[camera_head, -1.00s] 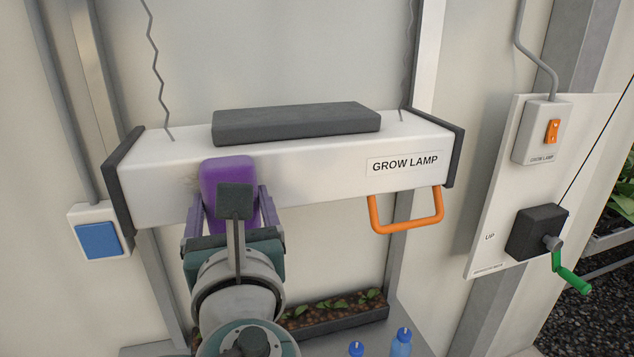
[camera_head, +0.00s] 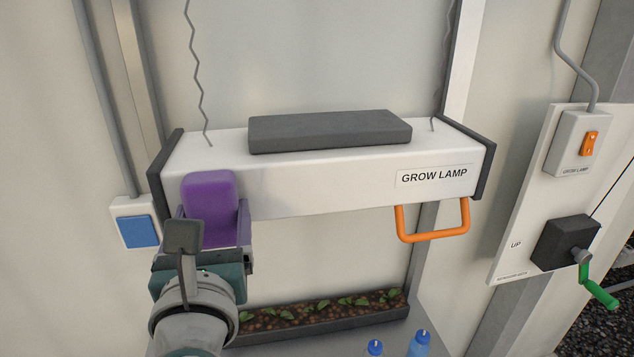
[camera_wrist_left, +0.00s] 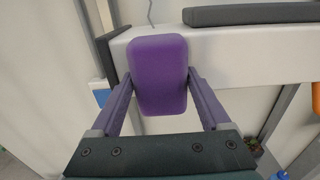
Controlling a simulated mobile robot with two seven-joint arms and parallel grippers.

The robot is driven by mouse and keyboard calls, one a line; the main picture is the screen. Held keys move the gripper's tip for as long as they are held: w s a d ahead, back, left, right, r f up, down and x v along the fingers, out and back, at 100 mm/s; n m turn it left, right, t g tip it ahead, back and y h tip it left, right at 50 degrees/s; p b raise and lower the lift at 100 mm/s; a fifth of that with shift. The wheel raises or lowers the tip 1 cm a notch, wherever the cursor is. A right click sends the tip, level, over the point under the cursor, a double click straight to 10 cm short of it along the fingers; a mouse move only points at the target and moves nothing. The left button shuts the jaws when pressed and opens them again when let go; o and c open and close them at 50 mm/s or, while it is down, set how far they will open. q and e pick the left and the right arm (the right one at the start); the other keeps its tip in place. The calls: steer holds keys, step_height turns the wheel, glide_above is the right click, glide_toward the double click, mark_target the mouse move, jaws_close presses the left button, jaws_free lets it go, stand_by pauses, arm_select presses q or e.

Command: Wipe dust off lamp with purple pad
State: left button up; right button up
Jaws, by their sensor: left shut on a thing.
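The grow lamp (camera_head: 330,182) is a long white box with dark end caps, a dark grey block on top and an orange handle (camera_head: 434,236) below. My left gripper (camera_head: 210,222) is shut on the purple pad (camera_head: 208,205) and holds it upright at the left end of the lamp's front face. The pad also shows between the fingers in the left wrist view (camera_wrist_left: 158,75). I cannot tell whether it touches the lamp. A faint greyish smudge shows on the front face just right of the pad. The face behind the pad is hidden. My right gripper is not in view.
A blue wall switch (camera_head: 137,229) is left of the lamp. A panel on the right carries an orange switch (camera_head: 590,143) and a green-handled crank (camera_head: 597,292). A seedling trough (camera_head: 330,322) and blue bottles (camera_head: 418,343) stand below. Wavy cables hold the lamp.

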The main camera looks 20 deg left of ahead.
arm_select(q)
steer(key=shift+s, duration=0.15)
steer(key=p+v, duration=0.1)
steer(key=v, duration=0.3)
steer(key=shift+s+d+p, duration=0.2)
steer(key=shift+p, duration=0.1)
steer(key=shift+s+d, duration=0.35)
steer(key=shift+s, duration=0.25)
steer(key=shift+s, duration=0.1)
steer(key=p+v, duration=0.1)
steer(key=v, duration=0.1)
steer(key=shift+s+d, duration=0.25)
steer(key=shift+s, duration=0.05)
steer(key=shift+w+a, duration=0.1)
steer(key=shift+r+x, duration=0.25)
steer(key=shift+x, duration=0.9)
steer(key=shift+r+x, duration=0.25)
steer(key=shift+x, duration=0.9)
steer(key=shift+r+x, duration=0.25)
steer(key=shift+x, duration=0.9)
